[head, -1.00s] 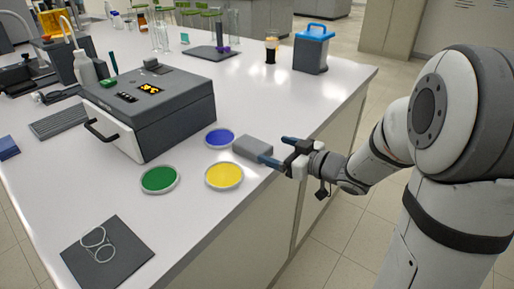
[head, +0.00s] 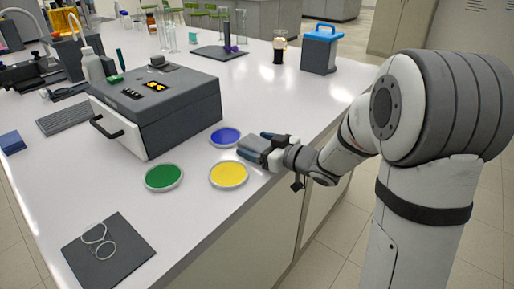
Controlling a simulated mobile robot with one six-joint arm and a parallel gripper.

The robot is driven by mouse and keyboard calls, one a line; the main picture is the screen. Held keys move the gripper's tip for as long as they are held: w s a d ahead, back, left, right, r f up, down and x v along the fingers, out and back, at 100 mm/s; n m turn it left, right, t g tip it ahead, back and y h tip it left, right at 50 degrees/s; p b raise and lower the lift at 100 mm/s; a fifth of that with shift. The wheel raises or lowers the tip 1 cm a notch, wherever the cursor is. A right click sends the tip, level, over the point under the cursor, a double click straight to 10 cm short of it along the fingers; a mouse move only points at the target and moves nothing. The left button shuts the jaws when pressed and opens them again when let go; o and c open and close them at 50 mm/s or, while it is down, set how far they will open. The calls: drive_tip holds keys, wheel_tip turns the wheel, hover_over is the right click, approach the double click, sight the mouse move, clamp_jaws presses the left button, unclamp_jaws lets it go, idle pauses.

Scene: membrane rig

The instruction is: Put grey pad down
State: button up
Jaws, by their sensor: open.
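The grey pad (head: 249,150) lies on the white bench top, just right of the blue dish (head: 226,137) and above the yellow dish (head: 229,174) in the head view. My gripper (head: 264,143) is open at the pad, with its blue-tipped fingers reaching over or alongside the pad's right part. The gripper hides that part of the pad. I cannot tell whether the fingers touch it.
A green dish (head: 164,177) stands left of the yellow one. A dark grey box device (head: 165,105) with a lit display stands behind. A dark mat (head: 108,250) with two rings lies at the front left. A blue-lidded container (head: 319,50) stands at the back right.

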drive_tip(key=shift+c, duration=0.3)
drive_tip(key=c, duration=1.1)
